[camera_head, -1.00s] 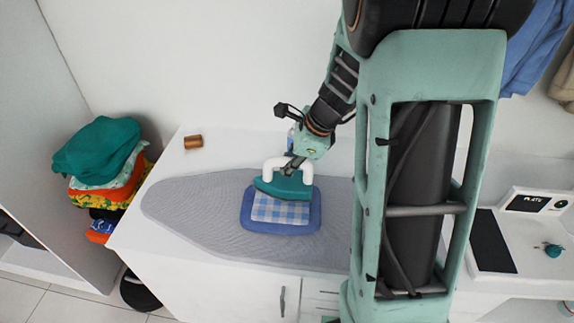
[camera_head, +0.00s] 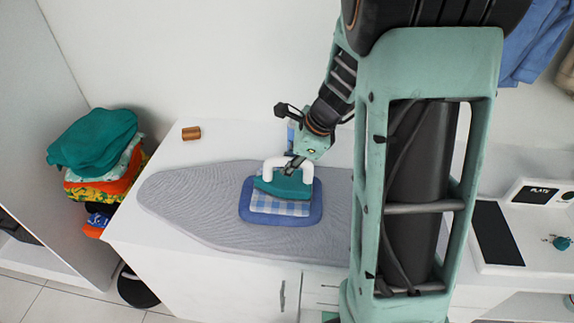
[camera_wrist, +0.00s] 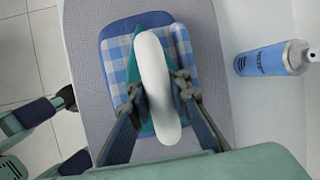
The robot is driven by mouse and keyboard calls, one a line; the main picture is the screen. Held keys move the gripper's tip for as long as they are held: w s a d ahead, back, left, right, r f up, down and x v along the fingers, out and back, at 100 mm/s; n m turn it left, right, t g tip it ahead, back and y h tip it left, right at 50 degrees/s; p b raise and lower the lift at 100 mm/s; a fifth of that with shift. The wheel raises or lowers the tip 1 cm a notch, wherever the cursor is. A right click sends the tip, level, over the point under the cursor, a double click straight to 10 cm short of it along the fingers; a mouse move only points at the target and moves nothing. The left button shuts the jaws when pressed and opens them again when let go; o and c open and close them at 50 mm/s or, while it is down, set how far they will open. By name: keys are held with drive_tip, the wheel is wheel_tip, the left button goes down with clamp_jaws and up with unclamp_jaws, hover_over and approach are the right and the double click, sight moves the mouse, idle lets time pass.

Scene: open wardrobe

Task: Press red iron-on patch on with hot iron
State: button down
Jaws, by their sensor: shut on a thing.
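The teal iron (camera_head: 284,187) with a white handle (camera_head: 288,163) is over the blue-and-white checked cloth (camera_head: 279,206) on a blue pad (camera_head: 280,219). My gripper (camera_head: 293,166) is shut on the iron's handle. In the wrist view my two fingers stand on either side of the white handle (camera_wrist: 157,85), with the checked cloth (camera_wrist: 118,68) below. I cannot tell if the iron's sole touches the cloth. No red patch shows; anything under the iron or cloth is hidden.
The grey ironing board (camera_head: 190,195) lies on a white cabinet top (camera_head: 232,137). A brown thread spool (camera_head: 191,133) stands at the back left. Folded clothes (camera_head: 98,165) are stacked at left. The board's left end is clear.

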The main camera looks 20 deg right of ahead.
drive_tip(key=shift+f+b, duration=0.4)
drive_tip(key=shift+f, duration=0.1)
idle(0.6)
drive_tip(key=shift+s+f, duration=0.1)
idle(2.5)
idle(1.2)
wheel_tip(320, 180, up, 8)
drive_tip(key=p, duration=0.7)
idle(0.4)
